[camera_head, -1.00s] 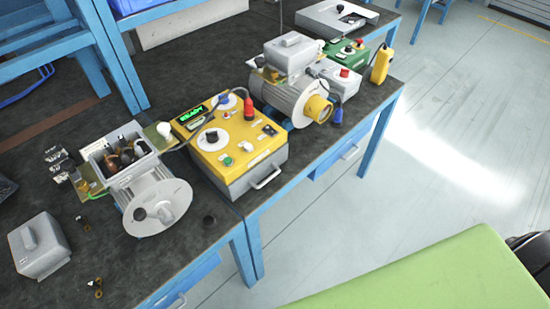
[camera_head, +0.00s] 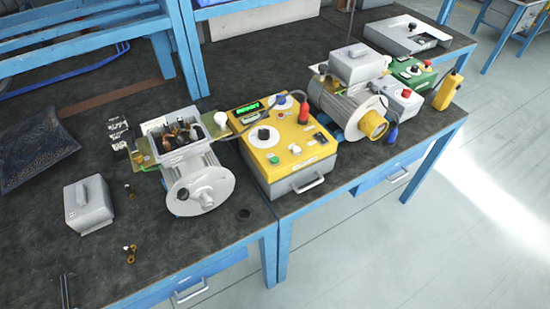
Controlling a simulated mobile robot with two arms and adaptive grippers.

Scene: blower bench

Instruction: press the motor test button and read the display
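A yellow and grey motor test box (camera_head: 288,148) stands on the dark bench, right of the picture's middle. Its top carries a small display (camera_head: 249,108) with green lit characters, too small to read surely. A green button (camera_head: 273,159), a white knob (camera_head: 295,149), a black dial (camera_head: 264,134) and a red plug (camera_head: 303,115) are on the same face. An opened grey motor (camera_head: 196,165) with wires in its terminal box stands to the left of the tester. Neither of my grippers shows in this view.
A second motor (camera_head: 344,104) with a yellow shaft end stands right of the tester. A grey cover (camera_head: 89,204) and small brass parts (camera_head: 130,254) lie at the left. A green control box (camera_head: 413,73) and a yellow pendant (camera_head: 447,90) are farther right.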

